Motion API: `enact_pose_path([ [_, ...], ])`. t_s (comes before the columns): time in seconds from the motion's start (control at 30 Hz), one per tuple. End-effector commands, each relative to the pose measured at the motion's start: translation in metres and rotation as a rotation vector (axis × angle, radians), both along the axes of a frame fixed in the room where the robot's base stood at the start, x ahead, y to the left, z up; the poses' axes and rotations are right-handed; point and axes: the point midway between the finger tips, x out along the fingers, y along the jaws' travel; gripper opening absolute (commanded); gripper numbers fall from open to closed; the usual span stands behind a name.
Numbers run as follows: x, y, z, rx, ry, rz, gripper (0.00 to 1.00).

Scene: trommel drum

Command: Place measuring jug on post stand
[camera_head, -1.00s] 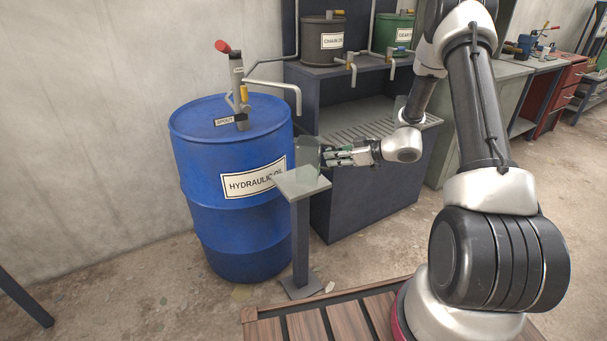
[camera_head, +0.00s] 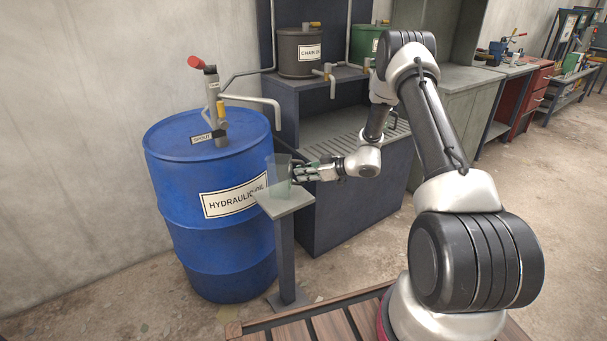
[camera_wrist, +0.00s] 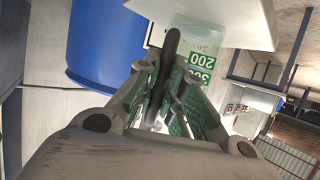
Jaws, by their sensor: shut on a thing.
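The clear measuring jug (camera_head: 279,173) is at the top plate of the grey post stand (camera_head: 287,203), in front of the blue drum. My gripper (camera_head: 304,172) reaches in from the right and is shut on the jug's handle. In the wrist view, the dark handle (camera_wrist: 170,60) lies between my gripper's green-padded fingers (camera_wrist: 165,95), with green scale marks reading 200 and 300 (camera_wrist: 202,58) beside it. The jug looks upright. I cannot tell whether its base touches the plate.
A blue hydraulic oil drum (camera_head: 205,240) with a spout and red-handled pump stands just behind and left of the stand. A dark dispensing cabinet (camera_head: 345,205) with oil cans stands behind my forearm. A wooden slatted platform (camera_head: 300,328) lies in front.

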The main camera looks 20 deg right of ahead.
Motion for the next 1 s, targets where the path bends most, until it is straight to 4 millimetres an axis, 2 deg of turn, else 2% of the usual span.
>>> enact_pose_path([
  [0.2, 0.0, 0.0, -0.001, 0.001, 0.001, 0.0, 0.0],
  [0.23, 0.0, 0.0, -0.001, 0.001, 0.001, 0.0, 0.15],
  [0.33, 0.0, 0.0, -0.001, 0.001, 0.001, 0.0, 0.32],
  [0.73, -0.003, -0.004, 0.003, 0.001, 0.001, -0.002, 0.32],
  [0.87, -0.015, -0.02, 0.011, 0.0, 0.001, -0.004, 0.32],
  [1.0, -0.033, -0.044, 0.024, 0.0, 0.0, -0.005, 0.32],
])
